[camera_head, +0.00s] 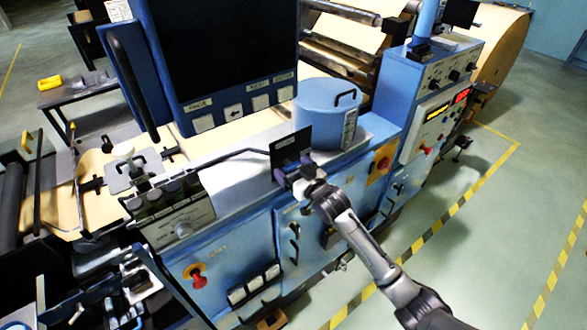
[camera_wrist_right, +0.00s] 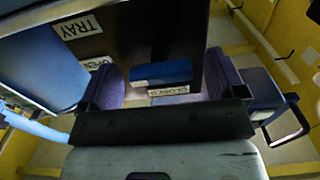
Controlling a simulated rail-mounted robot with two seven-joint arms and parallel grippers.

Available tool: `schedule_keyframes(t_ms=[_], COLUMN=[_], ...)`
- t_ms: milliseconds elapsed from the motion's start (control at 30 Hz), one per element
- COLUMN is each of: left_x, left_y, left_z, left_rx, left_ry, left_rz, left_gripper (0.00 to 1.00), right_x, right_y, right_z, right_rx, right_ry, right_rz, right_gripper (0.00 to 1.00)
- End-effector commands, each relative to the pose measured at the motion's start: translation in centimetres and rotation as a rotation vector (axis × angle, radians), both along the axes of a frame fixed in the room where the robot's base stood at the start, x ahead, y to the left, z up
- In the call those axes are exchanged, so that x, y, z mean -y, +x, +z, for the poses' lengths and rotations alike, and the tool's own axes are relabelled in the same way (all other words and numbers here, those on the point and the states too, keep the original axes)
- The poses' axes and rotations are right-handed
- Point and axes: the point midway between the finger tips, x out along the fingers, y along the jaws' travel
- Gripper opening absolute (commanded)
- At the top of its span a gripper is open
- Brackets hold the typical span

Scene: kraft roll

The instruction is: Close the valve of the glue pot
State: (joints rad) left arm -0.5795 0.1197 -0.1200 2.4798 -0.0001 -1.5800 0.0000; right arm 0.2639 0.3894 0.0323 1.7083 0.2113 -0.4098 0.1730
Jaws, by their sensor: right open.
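The blue glue pot (camera_head: 322,118) stands on the machine's top, with a dark lid handle and a white label on its side. A dark plate (camera_head: 285,142) stands upright in front of it to the left. In the right wrist view this plate (camera_wrist_right: 125,42) carries labels reading TRAY, OPEN and CLOSED. A blue lever (camera_wrist_right: 160,73) sits beside the CLOSED label, between the purple pads of my right gripper (camera_wrist_right: 163,88). My right gripper (camera_head: 296,174) is open at the plate; I cannot tell whether a pad touches the lever. My left gripper is not in view.
A large dark screen (camera_head: 222,45) on a blue housing rises left of the pot. A blue control cabinet (camera_head: 425,95) stands to its right. A knob panel (camera_head: 172,212) lies left of the plate. Open floor with striped tape (camera_head: 445,222) is at right.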

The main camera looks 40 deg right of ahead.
Motion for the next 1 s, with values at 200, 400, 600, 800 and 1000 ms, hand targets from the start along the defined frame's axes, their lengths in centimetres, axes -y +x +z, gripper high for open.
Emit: schedule_keyframes(t_ms=[200,400,600,800,1000], left_x=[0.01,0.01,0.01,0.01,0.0], left_y=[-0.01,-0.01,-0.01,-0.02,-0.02], left_z=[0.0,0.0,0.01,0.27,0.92], left_rx=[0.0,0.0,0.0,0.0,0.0], left_ry=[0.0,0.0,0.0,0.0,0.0], left_rz=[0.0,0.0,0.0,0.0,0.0], left_gripper=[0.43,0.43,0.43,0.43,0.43], right_x=[0.0,-0.01,0.0,0.02,0.04], right_y=[-0.02,-0.03,-0.03,-0.02,0.01], right_z=[0.01,0.01,0.02,0.11,0.21], right_rx=[0.0,0.0,0.0,-0.002,-0.009], right_ry=[0.0,0.0,-0.001,-0.04,-0.164], right_rz=[0.0,0.0,0.0,0.0,0.001], right_gripper=[0.71,0.52,0.4,0.4,0.4])
